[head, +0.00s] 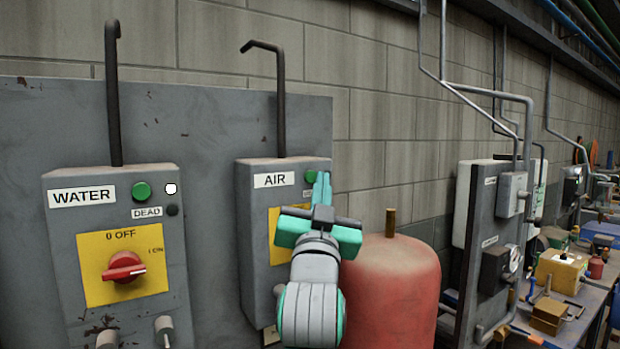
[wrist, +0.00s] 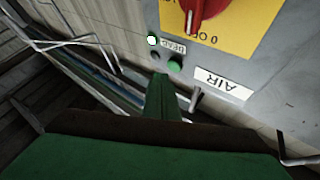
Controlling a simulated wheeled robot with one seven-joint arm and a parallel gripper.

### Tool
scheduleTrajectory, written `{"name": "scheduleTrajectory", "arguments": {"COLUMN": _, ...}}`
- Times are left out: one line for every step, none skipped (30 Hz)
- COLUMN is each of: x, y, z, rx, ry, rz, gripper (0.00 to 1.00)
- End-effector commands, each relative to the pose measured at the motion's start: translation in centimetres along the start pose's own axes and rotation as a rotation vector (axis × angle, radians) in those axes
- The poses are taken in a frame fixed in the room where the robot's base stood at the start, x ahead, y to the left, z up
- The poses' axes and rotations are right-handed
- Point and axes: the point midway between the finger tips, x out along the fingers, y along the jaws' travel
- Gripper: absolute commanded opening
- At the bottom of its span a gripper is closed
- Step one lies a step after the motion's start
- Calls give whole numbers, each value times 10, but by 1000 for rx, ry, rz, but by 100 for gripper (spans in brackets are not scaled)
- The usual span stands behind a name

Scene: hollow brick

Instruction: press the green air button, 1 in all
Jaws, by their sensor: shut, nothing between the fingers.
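The AIR box (head: 262,215) is a grey panel with an AIR label, on a grey backboard. Its green button (head: 310,176) shows at the upper right, just left of my fingertips. My gripper (head: 322,178) is shut and empty, with teal fingers pointing up in front of the box's right side. In the wrist view the AIR box appears upside down, and the green button (wrist: 175,64) is just above and right of my gripper's tips (wrist: 160,80). I cannot tell whether the tips touch the box. A white lamp (wrist: 152,40) and a dark button (wrist: 155,56) sit beside the green button.
The WATER box (head: 60,235) at left has its own green button (head: 141,190) and a red knob (head: 124,267). A red tank (head: 395,290) stands right of my arm. A bench with equipment (head: 560,305) is farther right.

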Motion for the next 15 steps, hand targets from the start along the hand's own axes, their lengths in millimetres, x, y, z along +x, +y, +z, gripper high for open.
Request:
{"name": "scheduleTrajectory", "arguments": {"x": -3, "y": 3, "z": -3, "rx": 0, "ry": 2, "rz": 1, "gripper": 0}}
{"name": "scheduleTrajectory", "arguments": {"x": -5, "y": 5, "z": -4, "rx": 0, "ry": 2, "rz": 1, "gripper": 0}}
{"name": "scheduleTrajectory", "arguments": {"x": -8, "y": 6, "z": -6, "rx": 0, "ry": 3, "rz": 2, "gripper": 0}}
{"name": "scheduleTrajectory", "arguments": {"x": -9, "y": 8, "z": -7, "rx": -1, "ry": 2, "rz": 2, "gripper": 0}}
{"name": "scheduleTrajectory", "arguments": {"x": -11, "y": 9, "z": -9, "rx": -1, "ry": 2, "rz": 2, "gripper": 0}}
{"name": "scheduleTrajectory", "arguments": {"x": -14, "y": 11, "z": -10, "rx": -1, "ry": 2, "rz": 2, "gripper": 0}}
{"name": "scheduleTrajectory", "arguments": {"x": -16, "y": 12, "z": -12, "rx": -1, "ry": 2, "rz": 1, "gripper": 0}}
{"name": "scheduleTrajectory", "arguments": {"x": -17, "y": 13, "z": -13, "rx": -1, "ry": 2, "rz": 1, "gripper": 0}}
{"name": "scheduleTrajectory", "arguments": {"x": -20, "y": 15, "z": -15, "rx": -1, "ry": 2, "rz": 1, "gripper": 0}}
{"name": "scheduleTrajectory", "arguments": {"x": -21, "y": 16, "z": -16, "rx": 0, "ry": 2, "rz": 1, "gripper": 0}}
{"name": "scheduleTrajectory", "arguments": {"x": -23, "y": 17, "z": -18, "rx": -1, "ry": 2, "rz": 1, "gripper": 0}}
{"name": "scheduleTrajectory", "arguments": {"x": -25, "y": 19, "z": -19, "rx": -1, "ry": 2, "rz": 1, "gripper": 0}}
{"name": "scheduleTrajectory", "arguments": {"x": -27, "y": 20, "z": -20, "rx": -1, "ry": 2, "rz": 2, "gripper": 0}}
{"name": "scheduleTrajectory", "arguments": {"x": -28, "y": 21, "z": -21, "rx": -1, "ry": 2, "rz": 2, "gripper": 0}}
{"name": "scheduleTrajectory", "arguments": {"x": -29, "y": 22, "z": -22, "rx": -1, "ry": 2, "rz": 1, "gripper": 0}}
